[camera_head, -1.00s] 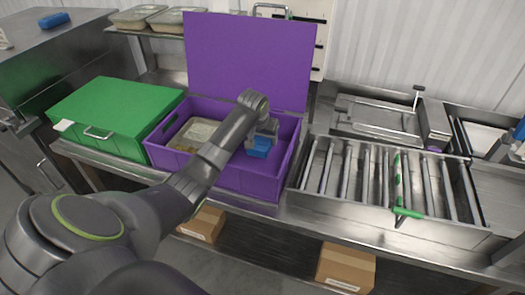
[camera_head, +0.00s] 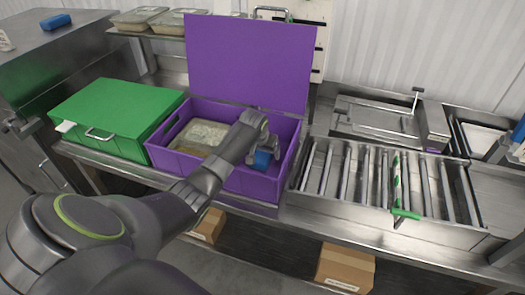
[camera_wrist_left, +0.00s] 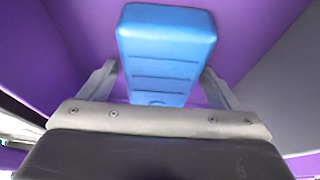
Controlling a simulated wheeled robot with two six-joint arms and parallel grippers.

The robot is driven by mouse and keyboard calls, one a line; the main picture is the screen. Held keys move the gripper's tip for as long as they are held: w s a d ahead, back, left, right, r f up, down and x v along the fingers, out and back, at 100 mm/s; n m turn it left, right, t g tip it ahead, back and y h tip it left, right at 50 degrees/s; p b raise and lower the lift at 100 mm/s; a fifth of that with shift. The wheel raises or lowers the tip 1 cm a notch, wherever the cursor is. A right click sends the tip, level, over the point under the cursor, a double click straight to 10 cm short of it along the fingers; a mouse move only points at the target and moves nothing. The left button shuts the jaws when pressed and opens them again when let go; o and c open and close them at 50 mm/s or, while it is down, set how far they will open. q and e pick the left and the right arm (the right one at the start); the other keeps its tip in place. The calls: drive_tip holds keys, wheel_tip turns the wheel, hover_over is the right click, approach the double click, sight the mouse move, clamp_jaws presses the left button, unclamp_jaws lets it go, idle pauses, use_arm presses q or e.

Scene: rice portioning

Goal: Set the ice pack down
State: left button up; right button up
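The blue ice pack (camera_head: 262,160) is inside the open purple box (camera_head: 238,186), toward its right end. My left gripper (camera_head: 264,150) reaches down into the box from above the pack. In the left wrist view the ice pack (camera_wrist_left: 165,60) lies between the two fingers of my left gripper (camera_wrist_left: 160,75), with the fingertips against its side edges. The underside of the pack is hidden, so I cannot tell whether it touches the box floor. A pale food tray (camera_head: 200,136) lies in the left part of the box. My right gripper is not in view.
A closed green box (camera_head: 112,112) stands left of the purple box. The raised purple lid (camera_head: 250,60) is behind. A roller rack (camera_head: 385,190) with a green-and-white strip is on the right. Covered trays (camera_head: 138,18) sit on the back shelf. Cardboard boxes (camera_head: 345,265) are below.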

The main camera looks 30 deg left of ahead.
use_arm(q)
drive_tip(key=b+v, duration=0.1)
drive_tip(key=v, duration=1.1)
drive_tip(key=shift+r, duration=0.1)
idle(0.5)
